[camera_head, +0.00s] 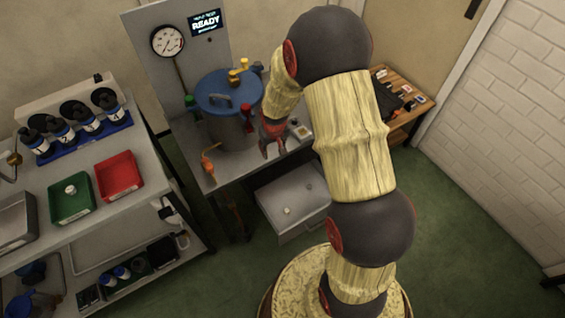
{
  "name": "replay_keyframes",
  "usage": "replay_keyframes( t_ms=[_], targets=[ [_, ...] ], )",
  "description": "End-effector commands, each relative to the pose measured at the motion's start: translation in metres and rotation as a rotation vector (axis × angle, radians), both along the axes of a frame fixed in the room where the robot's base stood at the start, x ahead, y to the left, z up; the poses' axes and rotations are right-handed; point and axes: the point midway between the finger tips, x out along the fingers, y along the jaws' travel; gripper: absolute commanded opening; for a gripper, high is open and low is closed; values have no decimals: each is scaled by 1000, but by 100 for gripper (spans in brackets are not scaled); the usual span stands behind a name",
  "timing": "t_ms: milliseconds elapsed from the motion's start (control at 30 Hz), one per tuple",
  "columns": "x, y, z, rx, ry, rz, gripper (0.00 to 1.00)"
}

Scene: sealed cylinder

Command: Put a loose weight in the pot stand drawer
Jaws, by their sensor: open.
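The pot stand (205,172) carries a grey pot with a blue lid (222,92). Its drawer (272,203) is pulled open below the top. A small pale round thing (287,211) lies on the drawer's floor; it looks like a weight, but is too small to be sure. My gripper (274,154) is red, open and seemingly empty. It points down beside the pot's right side, over the stand top, above and behind the drawer. A small pale knobbed piece (70,189), possibly a weight, sits in a green tray (72,208) on the left bench.
An orange tool (208,165) lies at the stand's left. A small square dish (301,131) sits right of my gripper. A red tray (119,176) and a blue bottle rack (85,137) stand on the left bench. A wooden table (400,98) is behind my arm.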

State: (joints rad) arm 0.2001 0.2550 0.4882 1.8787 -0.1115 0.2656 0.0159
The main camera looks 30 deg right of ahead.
Motion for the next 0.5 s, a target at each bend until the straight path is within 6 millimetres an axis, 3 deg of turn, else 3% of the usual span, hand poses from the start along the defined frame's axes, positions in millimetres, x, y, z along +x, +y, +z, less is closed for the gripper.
replay_keyframes(
  t_ms=[33, 200, 367, 500],
  targets=[
    [-1, 7, 35, -5, -23, 6, 41],
    [-27, 30, 129, -10, -67, 23, 41],
    [-68, 53, 203, -7, -108, 41, 41],
    [-113, 73, 255, 0, -145, 58, 41]
  ],
)
